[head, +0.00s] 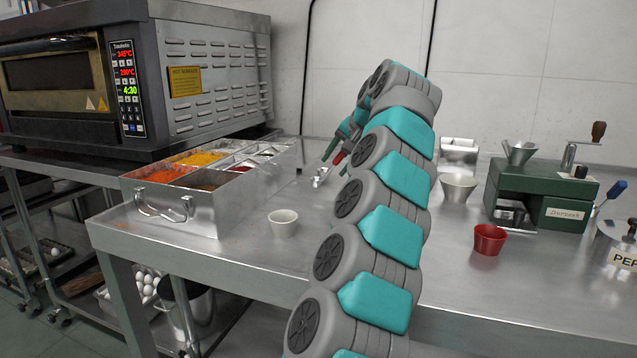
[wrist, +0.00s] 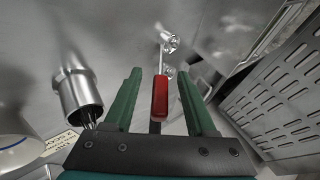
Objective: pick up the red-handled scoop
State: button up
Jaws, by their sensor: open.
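The red-handled scoop (wrist: 160,97) shows in the wrist view with its red handle between my two green fingers and its thin metal shaft and shiny bowl pointing away from me. My gripper (wrist: 159,73) is open, with a visible gap on each side of the handle. In the head view the scoop's red handle (head: 339,158) shows partly behind my gripper (head: 333,148), at the back of the steel table. Its metal bowl (head: 320,178) is low, near the tabletop. My arm hides part of this area.
A steel spice bin (head: 160,204) stands left of the scoop, with an oven (head: 75,85) behind it. A white cup (head: 283,222) stands in front. A steel cylinder (wrist: 78,92) is left of my fingers in the wrist view. A red cup (head: 489,239) and green grinder (head: 540,190) stand right.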

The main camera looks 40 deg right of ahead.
jog(key=shift+x, duration=1.5)
grip_shut()
